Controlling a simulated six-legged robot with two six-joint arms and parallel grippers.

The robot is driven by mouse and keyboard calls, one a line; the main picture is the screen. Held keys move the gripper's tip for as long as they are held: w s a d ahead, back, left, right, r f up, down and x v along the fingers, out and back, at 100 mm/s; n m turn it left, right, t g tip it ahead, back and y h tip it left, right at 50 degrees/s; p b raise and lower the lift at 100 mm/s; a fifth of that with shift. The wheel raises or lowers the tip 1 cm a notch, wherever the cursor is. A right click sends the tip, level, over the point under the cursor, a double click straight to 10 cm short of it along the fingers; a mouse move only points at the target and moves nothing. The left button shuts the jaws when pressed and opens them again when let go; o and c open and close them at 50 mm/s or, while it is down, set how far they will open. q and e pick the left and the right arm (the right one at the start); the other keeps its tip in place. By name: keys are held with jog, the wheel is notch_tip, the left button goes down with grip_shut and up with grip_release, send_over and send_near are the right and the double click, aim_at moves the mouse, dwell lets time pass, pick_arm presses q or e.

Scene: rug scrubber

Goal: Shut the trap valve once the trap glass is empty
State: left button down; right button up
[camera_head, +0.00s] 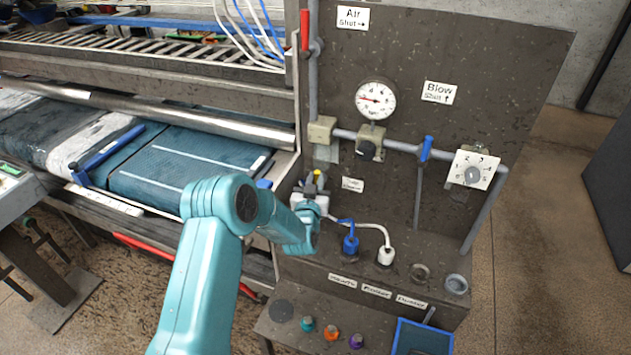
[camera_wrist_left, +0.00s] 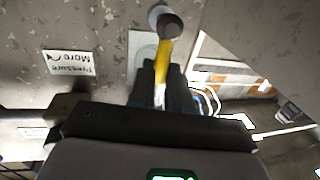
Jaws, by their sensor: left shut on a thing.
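My left gripper (camera_head: 316,190) is at the lower left of the dark panel in the head view. In the left wrist view the gripper (camera_wrist_left: 160,85) is shut on a yellow lever (camera_wrist_left: 171,50), whose far end meets a round grey pivot (camera_wrist_left: 163,18). I take this lever to be the trap valve's handle; no label on it is readable. A small pale, translucent piece (camera_head: 327,152) below the pale block on the pipe may be the trap glass. I cannot tell whether it holds liquid. My right gripper is not in view.
The panel carries a pressure gauge (camera_head: 376,100), black knob (camera_head: 367,150), blue lever (camera_head: 426,149), red lever (camera_head: 305,31) and numbered dial (camera_head: 472,174). A blue plug (camera_head: 351,244) and white plug (camera_head: 386,256) stand on the ledge. The rug scrubber's bed (camera_head: 180,165) lies left.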

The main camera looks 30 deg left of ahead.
pick_arm(q)
jog(key=w+d+f+m+t+h+b, duration=0.1)
jog(key=d+f+m+t+h+b, duration=0.2)
jog(key=m+b, duration=1.7)
jog(key=shift+d+f+b, duration=0.5)
jog(key=shift+f+b, duration=0.55)
jog(key=shift+b, duration=3.25)
jog(key=shift+m, duration=0.3)
jog(key=c, duration=1.1)
grip_release()
jog(key=v, duration=0.5)
jog(key=b+v, duration=0.1)
jog(key=v, duration=1)
jog(key=shift+s+f+b, duration=0.15)
jog(key=shift+f+b, duration=0.15)
jog(key=shift+b, duration=0.1)
